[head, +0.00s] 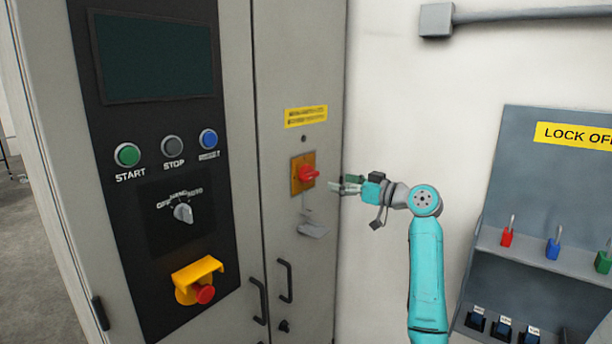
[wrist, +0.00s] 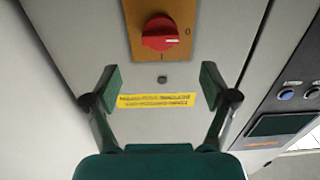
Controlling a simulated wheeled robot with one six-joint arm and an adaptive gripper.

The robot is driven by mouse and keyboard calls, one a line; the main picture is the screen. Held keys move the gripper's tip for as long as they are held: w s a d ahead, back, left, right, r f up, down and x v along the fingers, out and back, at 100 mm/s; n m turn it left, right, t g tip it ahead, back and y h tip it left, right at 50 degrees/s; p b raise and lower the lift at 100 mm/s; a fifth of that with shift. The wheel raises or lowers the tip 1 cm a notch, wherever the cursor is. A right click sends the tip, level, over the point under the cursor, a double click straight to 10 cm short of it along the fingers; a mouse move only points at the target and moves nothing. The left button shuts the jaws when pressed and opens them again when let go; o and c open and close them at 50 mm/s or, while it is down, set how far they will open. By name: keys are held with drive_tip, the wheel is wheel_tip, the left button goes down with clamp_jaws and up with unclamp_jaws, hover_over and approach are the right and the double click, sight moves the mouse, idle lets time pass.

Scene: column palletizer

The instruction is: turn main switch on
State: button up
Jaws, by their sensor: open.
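The main switch is a red rotary knob (head: 309,174) on a yellow-orange plate (head: 296,185), mounted on the cabinet's right door. In the wrist view the red knob (wrist: 161,33) sits at the top centre on its orange plate (wrist: 184,12), with a "0" mark to its right. The knob's grip lies roughly across the picture there, pointing toward the "0". My gripper (head: 340,185) is just right of the knob in the head view. In the wrist view my gripper (wrist: 155,88) is open, its two fingers apart and empty, with the knob beyond them and no contact visible.
A padlock-like grey piece (head: 313,230) hangs below the switch. A yellow label (head: 306,116) is above it. The control panel (head: 125,215) with buttons, selector and emergency stop is at left. A lock-off board (head: 530,190) with padlocks stands at right.

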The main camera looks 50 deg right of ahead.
sight(314, 176)
drive_tip(key=w, duration=1)
drive_tip(key=shift+a, duration=0.2)
drive_tip(key=c, duration=1.2)
